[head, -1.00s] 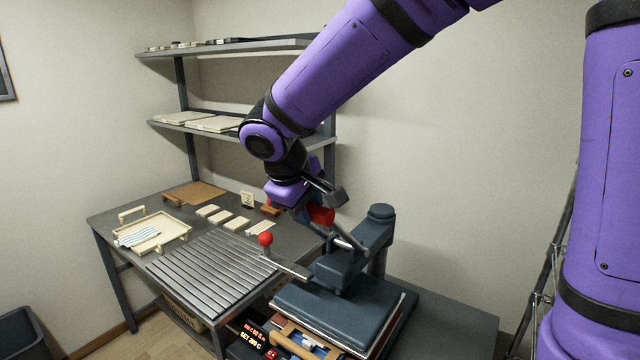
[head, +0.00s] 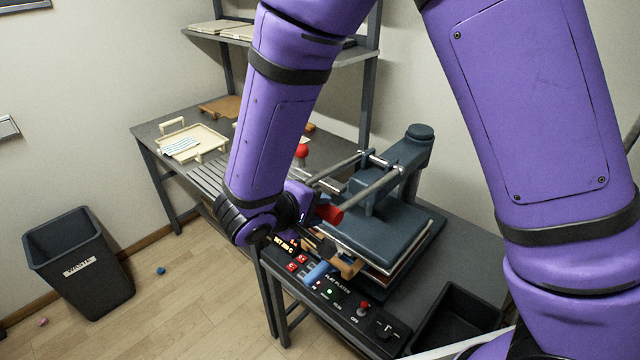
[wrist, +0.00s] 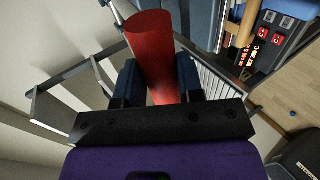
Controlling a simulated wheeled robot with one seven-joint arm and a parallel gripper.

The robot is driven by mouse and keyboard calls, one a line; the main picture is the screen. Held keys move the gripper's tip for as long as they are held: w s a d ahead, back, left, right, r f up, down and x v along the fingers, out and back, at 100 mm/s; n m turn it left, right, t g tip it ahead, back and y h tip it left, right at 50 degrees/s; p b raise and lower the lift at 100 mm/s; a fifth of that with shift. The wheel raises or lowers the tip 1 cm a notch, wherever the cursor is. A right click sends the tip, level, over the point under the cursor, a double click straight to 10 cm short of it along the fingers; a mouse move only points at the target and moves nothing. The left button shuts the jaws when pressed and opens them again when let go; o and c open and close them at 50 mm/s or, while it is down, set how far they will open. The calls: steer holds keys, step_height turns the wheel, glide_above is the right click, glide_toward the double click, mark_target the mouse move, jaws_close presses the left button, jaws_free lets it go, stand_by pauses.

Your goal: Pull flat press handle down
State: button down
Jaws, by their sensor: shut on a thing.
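The flat press (head: 405,235) stands on the right-hand table, with a dark blue top plate and a round-capped post behind it. Its handle has two grey arms (head: 375,186) that slope forward and down from the pivot to a red grip (head: 329,214). The grip sits in front of the top plate, at about its height. My gripper (head: 318,222) is shut on the red grip, partly hidden by my wrist in the head view. In the wrist view, the red grip (wrist: 153,50) lies between the two dark fingers (wrist: 160,78).
A control panel labelled FLAT PLATEN (head: 335,295) lies below the grip, close to my wrist. A red ball-topped lever (head: 302,151) stands behind my forearm. A cream tray (head: 200,150) sits on the back table. A waste bin (head: 80,265) stands on open floor.

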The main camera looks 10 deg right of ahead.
step_height(320, 180, down, 6)
steer(key=t+h, duration=0.1)
steer(key=h, duration=0.1)
steer(key=shift+s, duration=0.15)
steer(key=shift+f, duration=0.1)
stand_by(0.3)
steer(key=c, duration=0.8)
jaws_free()
steer(key=shift+o, duration=0.2)
steer(key=v, duration=1)
steer(key=shift+s+a, duration=0.2)
steer(key=shift+s, duration=0.05)
